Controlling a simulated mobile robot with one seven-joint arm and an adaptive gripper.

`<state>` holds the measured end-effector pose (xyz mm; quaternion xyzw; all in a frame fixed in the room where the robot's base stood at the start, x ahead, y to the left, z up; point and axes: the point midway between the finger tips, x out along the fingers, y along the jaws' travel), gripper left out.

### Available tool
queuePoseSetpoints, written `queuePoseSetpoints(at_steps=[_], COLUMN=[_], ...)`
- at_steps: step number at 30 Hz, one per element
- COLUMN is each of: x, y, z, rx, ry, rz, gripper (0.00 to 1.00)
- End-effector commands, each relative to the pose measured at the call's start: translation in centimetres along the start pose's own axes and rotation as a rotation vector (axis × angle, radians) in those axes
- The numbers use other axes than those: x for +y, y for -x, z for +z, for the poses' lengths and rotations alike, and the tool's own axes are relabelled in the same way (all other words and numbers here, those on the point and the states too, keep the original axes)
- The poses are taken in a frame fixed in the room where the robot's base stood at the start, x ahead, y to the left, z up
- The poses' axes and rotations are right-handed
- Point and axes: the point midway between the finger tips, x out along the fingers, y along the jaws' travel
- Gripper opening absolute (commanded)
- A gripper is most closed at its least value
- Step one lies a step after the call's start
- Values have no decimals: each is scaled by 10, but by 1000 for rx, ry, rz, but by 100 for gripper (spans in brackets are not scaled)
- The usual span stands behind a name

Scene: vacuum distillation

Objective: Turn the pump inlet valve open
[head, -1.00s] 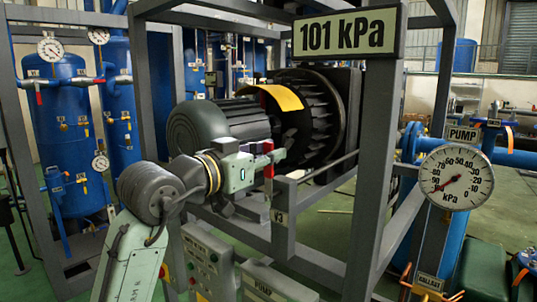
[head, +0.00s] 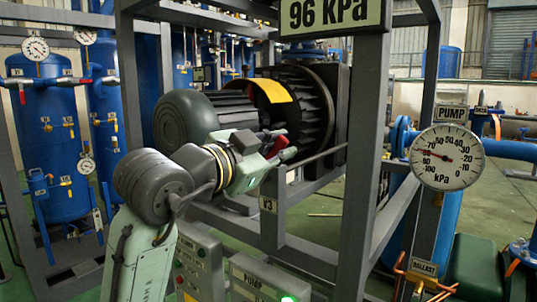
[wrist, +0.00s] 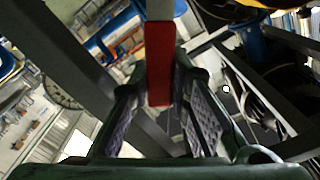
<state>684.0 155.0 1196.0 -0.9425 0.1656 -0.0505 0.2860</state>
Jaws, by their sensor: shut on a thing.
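The red valve handle (head: 277,147) shows at the tip of my gripper (head: 268,147) in the head view, in front of the dark ribbed pump. It is tilted, and the gripper is rolled with it. In the wrist view the red handle (wrist: 159,65) runs down between the two fingers of my gripper (wrist: 163,85), which are shut on it. The valve body and pipe behind the handle are mostly hidden by the gripper. A V3 label (head: 268,204) is on the frame below.
Grey frame posts (head: 361,160) stand right of the gripper. The display (head: 331,14) reads 96 kPa. The PUMP gauge (head: 447,157) is at the right. A control panel (head: 262,280) with a lit green lamp is below. Blue tanks (head: 50,140) stand at the left.

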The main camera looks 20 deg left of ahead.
Motion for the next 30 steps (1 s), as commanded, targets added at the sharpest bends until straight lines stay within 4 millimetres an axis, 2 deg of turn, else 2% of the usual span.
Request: queuePoseSetpoints(at_steps=[1,15,30], x=[8,47,69], y=[0,0,0], z=[3,14,32], rx=[2,1,0], ry=[-45,-489,-833], rz=[2,2,2], gripper=[0,0,0])
